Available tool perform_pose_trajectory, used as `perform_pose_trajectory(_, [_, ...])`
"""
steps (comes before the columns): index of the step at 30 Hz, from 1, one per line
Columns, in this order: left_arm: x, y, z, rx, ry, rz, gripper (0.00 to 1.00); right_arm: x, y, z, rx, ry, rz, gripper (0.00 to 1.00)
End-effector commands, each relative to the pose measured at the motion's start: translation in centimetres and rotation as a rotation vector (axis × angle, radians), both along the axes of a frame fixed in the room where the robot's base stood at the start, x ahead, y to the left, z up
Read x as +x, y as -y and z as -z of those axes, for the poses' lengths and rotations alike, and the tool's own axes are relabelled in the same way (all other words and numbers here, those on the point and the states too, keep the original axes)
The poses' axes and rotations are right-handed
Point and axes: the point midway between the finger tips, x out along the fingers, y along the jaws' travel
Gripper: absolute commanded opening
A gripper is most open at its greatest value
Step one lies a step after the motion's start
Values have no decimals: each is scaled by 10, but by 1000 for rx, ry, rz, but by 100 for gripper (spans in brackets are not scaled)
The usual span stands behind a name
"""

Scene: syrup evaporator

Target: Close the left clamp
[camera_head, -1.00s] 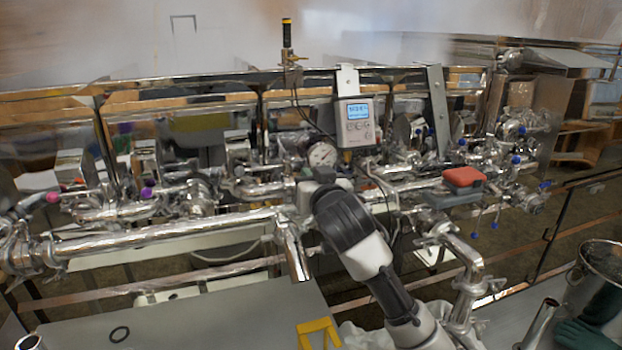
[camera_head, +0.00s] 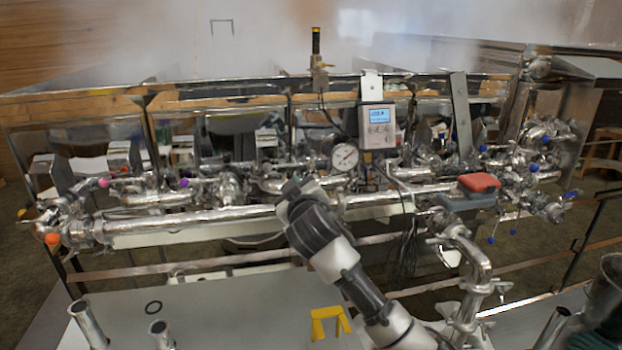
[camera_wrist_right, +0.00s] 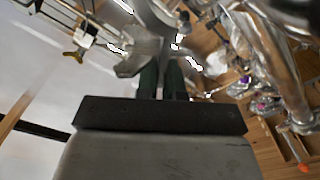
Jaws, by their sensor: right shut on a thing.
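A long shiny steel pipe (camera_head: 190,222) runs along the front of the evaporator, with clamped joints at its left end (camera_head: 80,232). In the right wrist view my dark fingers (camera_wrist_right: 162,80) are close together at a silver winged metal piece (camera_wrist_right: 135,62), which looks like part of a clamp. The fingers are shut on it, but the exact grip is hard to see. Whether the clamp band is closed is hidden. My left gripper is not in view.
A dial gauge (camera_head: 344,157) and a grey display box (camera_head: 377,127) stand just behind the gripper. A red-topped block (camera_head: 479,183) rests to the right.

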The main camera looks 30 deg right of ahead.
Motion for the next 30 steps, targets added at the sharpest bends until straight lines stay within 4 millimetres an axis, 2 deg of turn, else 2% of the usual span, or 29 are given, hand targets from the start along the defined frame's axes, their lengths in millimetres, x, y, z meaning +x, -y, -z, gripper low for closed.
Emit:
perform_pose_trajectory(6, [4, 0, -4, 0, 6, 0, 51, 5, -20, 15, -201, -50, -3, 0])
perform_pose_trajectory(15, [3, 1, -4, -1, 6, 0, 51, 9, -39, 41, -472, -116, -3, 0])
perform_pose_trajectory(30, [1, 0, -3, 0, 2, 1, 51, 12, -52, 74, -771, -186, -2, 0])
